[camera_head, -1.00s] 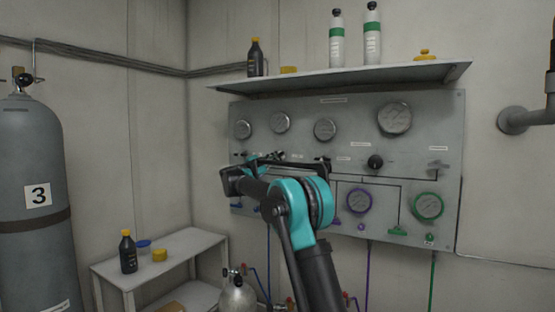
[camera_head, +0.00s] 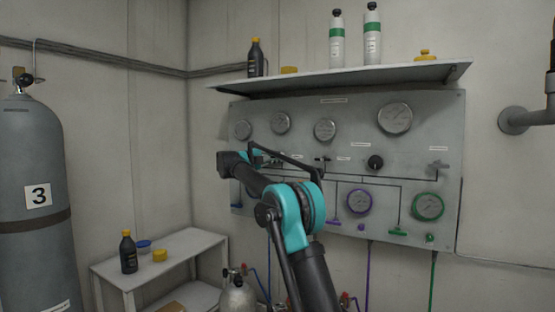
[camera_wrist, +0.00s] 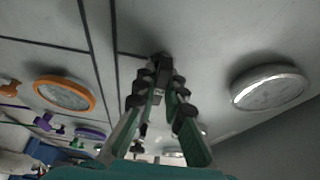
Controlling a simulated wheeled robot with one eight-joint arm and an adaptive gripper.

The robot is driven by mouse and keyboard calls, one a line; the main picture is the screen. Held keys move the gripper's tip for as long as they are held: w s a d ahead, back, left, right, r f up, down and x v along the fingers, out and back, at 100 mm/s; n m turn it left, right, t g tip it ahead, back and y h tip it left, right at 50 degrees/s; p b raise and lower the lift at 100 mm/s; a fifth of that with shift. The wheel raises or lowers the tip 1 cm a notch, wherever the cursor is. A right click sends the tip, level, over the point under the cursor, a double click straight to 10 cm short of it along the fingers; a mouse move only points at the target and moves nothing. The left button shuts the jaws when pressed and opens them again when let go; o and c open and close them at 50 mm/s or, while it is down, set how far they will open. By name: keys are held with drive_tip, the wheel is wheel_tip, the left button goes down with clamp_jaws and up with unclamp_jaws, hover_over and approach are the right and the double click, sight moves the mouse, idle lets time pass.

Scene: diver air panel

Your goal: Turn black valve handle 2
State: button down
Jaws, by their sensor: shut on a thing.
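In the wrist view, my gripper (camera_wrist: 160,86) is shut on a black valve handle (camera_wrist: 163,64) on the grey panel. The fingers cover part of the handle, so its exact turn angle is hard to tell. In the head view, my arm reaches across the panel (camera_head: 300,107) to its left half, below the row of upper gauges. There, my arm and wrist hide most of the gripped handle. Another small black valve (camera_head: 323,160) shows to the right of it. I cannot read the valve numbers.
A silver gauge (camera_wrist: 268,88) and an orange-rimmed gauge (camera_wrist: 64,93) flank my fingers. A shelf (camera_head: 340,77) with bottles juts out above the panel. A black knob (camera_head: 375,162) and purple gauge (camera_head: 360,201) lie right of my arm. A side table (camera_head: 180,250) stands lower left.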

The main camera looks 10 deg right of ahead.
idle(0.5)
drive_tip(key=c, duration=1.6)
unclamp_jaws()
drive_tip(key=v, duration=1.2)
